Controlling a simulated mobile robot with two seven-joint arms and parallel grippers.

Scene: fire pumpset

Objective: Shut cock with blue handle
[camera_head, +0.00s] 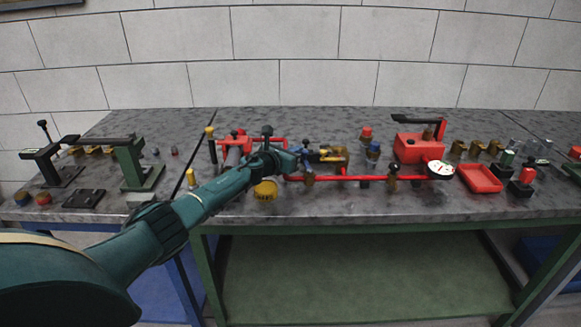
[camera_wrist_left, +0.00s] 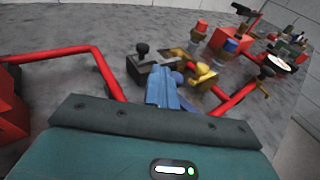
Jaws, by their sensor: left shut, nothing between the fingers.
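My left gripper (camera_head: 301,155) reaches over the bench from the left in the head view. Its fingers are shut with nothing between them. In the left wrist view the blue-grey fingers (camera_wrist_left: 165,88) point at the valve group. A dark blue part (camera_head: 314,157), seemingly the cock's blue handle, lies right at the fingertips, left of a yellow part (camera_head: 330,157). In the left wrist view the blue part (camera_wrist_left: 179,77) is partly hidden by the fingers. I cannot tell whether they touch it or how the handle is turned. My right gripper is not in view.
A red pipe (camera_head: 345,178) runs along the front to a white gauge (camera_head: 440,169). A blue-capped piece (camera_head: 373,150) and a red-capped piece (camera_head: 366,134) stand to the right. A black-knobbed piece (camera_wrist_left: 143,58) stands left of the fingers. A yellow cap (camera_head: 265,190) lies in front.

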